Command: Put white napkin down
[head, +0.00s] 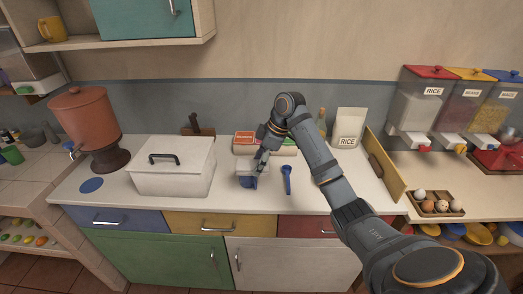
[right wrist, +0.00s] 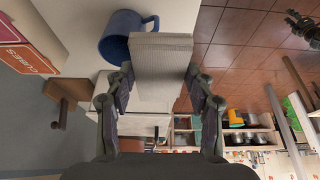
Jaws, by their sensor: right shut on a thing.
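The white napkin is a pale, thick folded block; in the right wrist view the napkin (right wrist: 162,70) is between the two fingers of my right gripper (right wrist: 161,85). In the head view the right gripper (head: 262,163) points down over the middle of the white counter (head: 320,195), and the napkin (head: 248,166) is partly hidden by it. A blue mug (right wrist: 122,38) is right beside the napkin; in the head view it shows below the gripper (head: 248,182). I cannot tell whether napkin and mug touch. A dark gripper-like part, probably my left gripper (right wrist: 302,28), is at the wrist view's edge.
A blue spoon (head: 287,180) lies right of the mug. A white lidded box (head: 172,170) stands left, red-and-white boxes (head: 244,140) and a rice bag (head: 348,127) behind. A wooden board (head: 386,165) edges the right side. The front counter strip is clear.

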